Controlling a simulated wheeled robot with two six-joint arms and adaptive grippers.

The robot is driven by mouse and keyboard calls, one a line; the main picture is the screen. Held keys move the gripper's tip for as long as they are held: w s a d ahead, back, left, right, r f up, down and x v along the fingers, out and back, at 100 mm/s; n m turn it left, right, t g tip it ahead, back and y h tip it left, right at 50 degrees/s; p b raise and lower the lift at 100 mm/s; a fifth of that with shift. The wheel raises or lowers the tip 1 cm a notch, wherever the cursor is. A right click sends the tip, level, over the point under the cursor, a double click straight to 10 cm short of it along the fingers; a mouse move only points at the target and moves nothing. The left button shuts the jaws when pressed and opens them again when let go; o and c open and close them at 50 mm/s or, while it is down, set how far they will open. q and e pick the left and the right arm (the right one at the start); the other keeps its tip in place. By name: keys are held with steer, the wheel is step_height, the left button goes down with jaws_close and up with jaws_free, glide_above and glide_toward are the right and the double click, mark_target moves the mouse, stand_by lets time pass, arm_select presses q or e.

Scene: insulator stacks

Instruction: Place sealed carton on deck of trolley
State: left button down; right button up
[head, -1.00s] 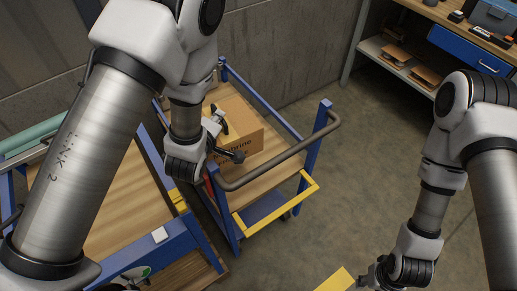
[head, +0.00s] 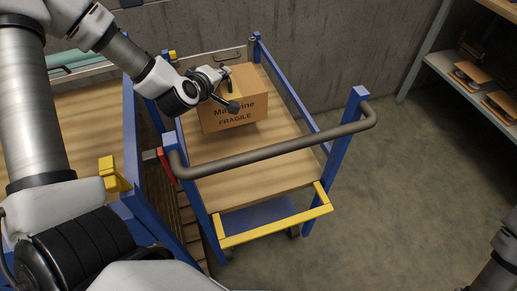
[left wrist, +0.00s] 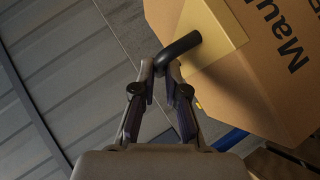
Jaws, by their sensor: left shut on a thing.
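The brown sealed carton (head: 234,112), printed FRAGILE, is at the far part of the wooden trolley deck (head: 250,178). A dark shadow shows beside its base; I cannot tell whether it touches the deck or hangs just above. My left gripper (head: 229,88) comes in from the left at the carton's top and is shut on its black handle. In the left wrist view, the fingers (left wrist: 164,72) close around the curved black handle (left wrist: 180,48), and the carton (left wrist: 262,75) appears at the right, with a yellowish patch. My right gripper is out of view.
The trolley has blue posts, a grey push bar (head: 275,150) and a yellow front frame (head: 275,229). A blue-framed wooden table (head: 92,120) stands close on its left, with a yellow block (head: 113,173). A concrete wall is behind. Shelves (head: 465,80) stand at right, with clear floor between.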

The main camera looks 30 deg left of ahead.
arm_select(q)
steer(key=shift+w+a+f, duration=0.1)
steer(key=shift+f, duration=0.3)
step_height(320, 180, down, 10)
steer(key=b, duration=0.2)
steer(key=shift+r+b, duration=0.15)
steer(key=shift+b, duration=0.25)
steer(key=shift+r, duration=0.1)
steer(key=c, duration=1.6)
jaws_free()
steer(key=shift+s+f, duration=0.2)
steer(key=o, duration=0.4)
steer(key=shift+r, duration=0.1)
